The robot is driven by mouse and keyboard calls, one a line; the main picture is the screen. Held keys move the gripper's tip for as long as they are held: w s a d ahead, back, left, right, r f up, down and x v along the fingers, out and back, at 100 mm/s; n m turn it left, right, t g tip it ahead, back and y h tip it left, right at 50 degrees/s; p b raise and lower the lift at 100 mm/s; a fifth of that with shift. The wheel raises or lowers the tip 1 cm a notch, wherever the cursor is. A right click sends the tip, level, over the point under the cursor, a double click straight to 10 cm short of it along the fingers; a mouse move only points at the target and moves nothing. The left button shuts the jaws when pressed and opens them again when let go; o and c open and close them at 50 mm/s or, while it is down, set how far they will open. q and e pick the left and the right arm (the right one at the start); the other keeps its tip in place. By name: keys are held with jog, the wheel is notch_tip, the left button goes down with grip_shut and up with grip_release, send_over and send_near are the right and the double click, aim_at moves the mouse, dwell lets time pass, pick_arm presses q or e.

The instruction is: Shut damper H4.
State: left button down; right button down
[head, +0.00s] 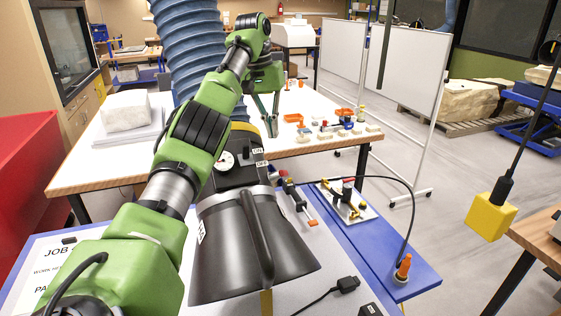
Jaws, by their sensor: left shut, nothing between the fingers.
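A black extraction hood (240,245) hangs below a ribbed blue hose (190,50). A white tag on the hood's left side is too small to read for certain. Above the hood is a dark collar block (236,176) with a round gauge (225,161), small white labels and a yellow band (246,127). I cannot make out a damper handle or its position; my arm covers part of the collar. My left gripper (271,131) is shut and empty, pointing down just right of the yellow band. I cannot tell whether it touches anything. My right gripper is out of view.
A wooden-edged table (290,146) behind holds a pale block (125,111) and small orange and blue items. A blue-edged bench (400,262) in front carries a fixture plate (344,201), tools and a black cable. A yellow box (490,217) hangs at right. Whiteboards stand behind.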

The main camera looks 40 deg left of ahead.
aim_at(280, 174)
pick_arm(q)
jog(key=d+f+p, duration=0.1)
jog(key=d+f, duration=0.2)
jog(key=f, duration=0.5)
jog(key=shift+f+p, duration=0.25)
jog(key=shift+p, duration=0.1)
jog(key=shift+w, duration=0.1)
